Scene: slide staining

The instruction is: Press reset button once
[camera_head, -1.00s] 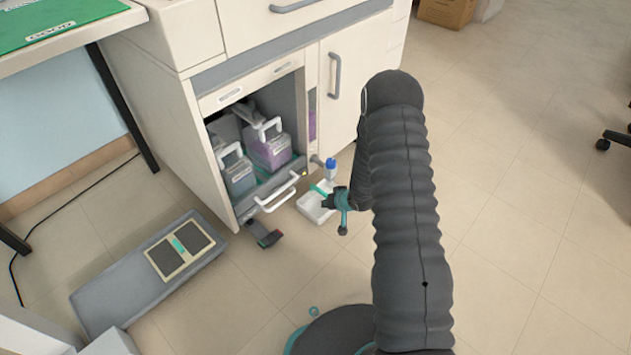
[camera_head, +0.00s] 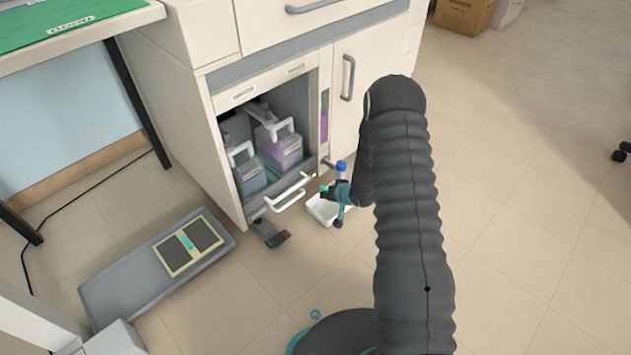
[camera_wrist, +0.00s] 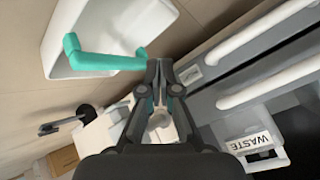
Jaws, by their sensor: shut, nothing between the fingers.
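I cannot pick out a reset button for certain in either view. In the wrist view my gripper (camera_wrist: 160,64) is shut and empty, its fingertips together close to the teal handle of a white tray. A small round pale thing (camera_wrist: 158,121) shows between the finger links; I cannot tell what it is. In the head view my gripper (camera_head: 331,194) is small and low, in front of the open cabinet and over the white tray (camera_head: 322,214). My arm hides part of that area.
The open cabinet bay (camera_head: 240,192) holds containers, including a purple one (camera_head: 280,152). A white pull handle (camera_head: 290,192) sticks out in front. A "WASTE" label (camera_wrist: 252,140) shows in the wrist view. A grey foot pedal (camera_head: 150,270) lies on the floor.

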